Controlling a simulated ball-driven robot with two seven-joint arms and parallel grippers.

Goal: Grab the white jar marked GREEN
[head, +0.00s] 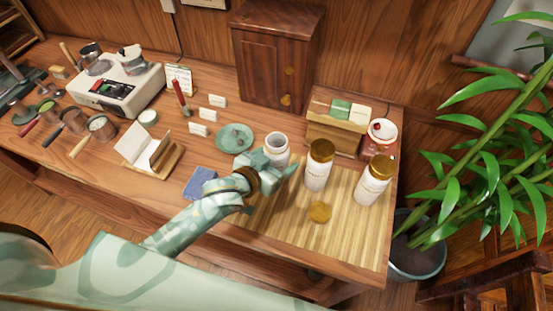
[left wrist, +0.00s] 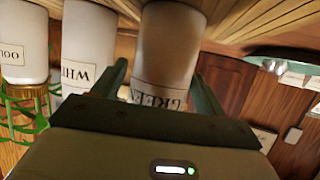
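The white jar marked GREEN (head: 277,144) stands upright and lidless at the back left of the slatted bamboo mat. In the left wrist view, which is upside down, its GREEN label (left wrist: 158,97) faces me, partly hidden by my gripper. My left gripper (head: 272,166) is at the jar's near side, with one finger on either side of it; the fingers also show in the left wrist view (left wrist: 163,88). A narrow gap shows beside one finger, so the gripper looks open around the jar. My right gripper is not in view.
Two gold-lidded white jars (head: 319,166) (head: 375,181) stand to the right; wrist-view labels read WHITE (left wrist: 88,50) and, partly, OOLONG (left wrist: 22,45). A loose gold lid (head: 319,212) lies on the mat (head: 345,235). A green saucer (head: 235,138) and blue book (head: 200,183) are left.

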